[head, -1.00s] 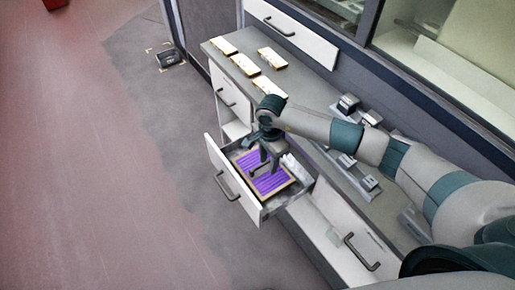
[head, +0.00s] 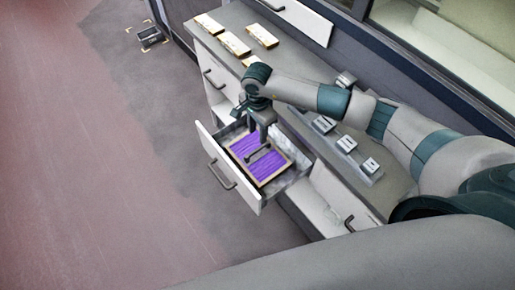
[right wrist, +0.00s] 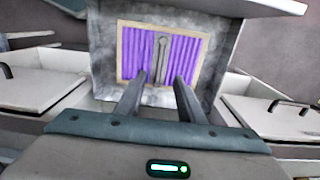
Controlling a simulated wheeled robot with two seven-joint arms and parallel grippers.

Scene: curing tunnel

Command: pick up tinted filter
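The tinted filter (head: 268,170) is a ribbed purple panel in a pale wooden frame with a dark bar handle across its middle. It lies flat in the open drawer (head: 283,184). In the right wrist view the filter (right wrist: 190,62) shows with its handle (right wrist: 161,56) upright in the picture. My right gripper (head: 251,126) is above the drawer's back part, apart from the filter. Its fingers (right wrist: 160,79) are spread with nothing between them, pointing at the filter with the handle between their lines. My left gripper is not in view.
The grey counter (head: 309,100) above the drawer carries several pale wooden-looking blocks (head: 234,44) and a row of small metal fixtures (head: 347,144). A dark object (head: 149,36) sits on the floor at the upper left. The floor left of the drawer is clear.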

